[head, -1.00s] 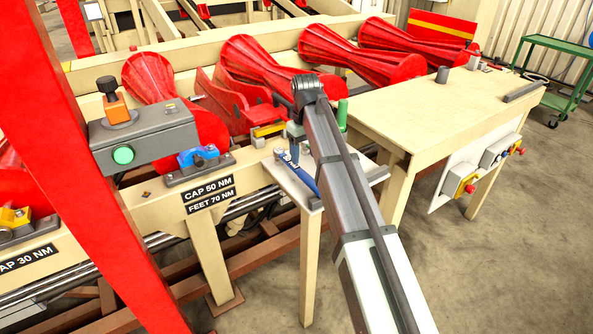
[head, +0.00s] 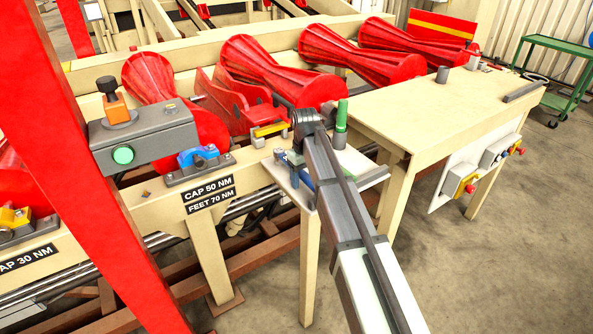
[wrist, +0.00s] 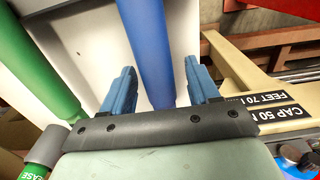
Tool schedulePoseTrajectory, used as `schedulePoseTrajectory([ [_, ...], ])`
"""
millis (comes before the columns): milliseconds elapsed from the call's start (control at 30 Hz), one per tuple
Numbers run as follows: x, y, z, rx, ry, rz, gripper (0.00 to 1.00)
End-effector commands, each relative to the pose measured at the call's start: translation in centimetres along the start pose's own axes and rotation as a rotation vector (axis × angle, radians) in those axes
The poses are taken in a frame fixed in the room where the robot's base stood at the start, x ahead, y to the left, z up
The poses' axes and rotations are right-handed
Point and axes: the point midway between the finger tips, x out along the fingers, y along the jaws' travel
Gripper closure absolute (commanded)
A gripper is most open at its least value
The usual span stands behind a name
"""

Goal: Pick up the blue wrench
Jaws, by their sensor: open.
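The blue wrench's smooth blue handle (wrist: 146,45) fills the top middle of the wrist view, over the small pale shelf (wrist: 90,40). My gripper (wrist: 158,70) is open, with one blue finger on each side of the handle. No contact shows between the fingers and the handle. The wrench's near end is hidden behind the dark gripper body. In the head view, my gripper (head: 291,165) is low at the shelf and my arm covers much of it. Blue patches show there, but I cannot tell finger from wrench.
A yellow-topped block (head: 269,131) lies behind the shelf. The blue clamp (head: 199,155) sits on the beam to the left. The wooden table (head: 450,105) is mostly clear.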

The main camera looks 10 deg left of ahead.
Motion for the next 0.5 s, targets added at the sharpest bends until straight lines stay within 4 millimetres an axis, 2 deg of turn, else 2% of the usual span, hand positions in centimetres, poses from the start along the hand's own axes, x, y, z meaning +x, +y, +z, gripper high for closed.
schedulePoseTrajectory([
  [200,0.10,0.01,-0.01,0.000,0.001,0.000,0.40],
  [500,0.08,0.01,-0.01,0.000,0.001,0.000,0.69],
])
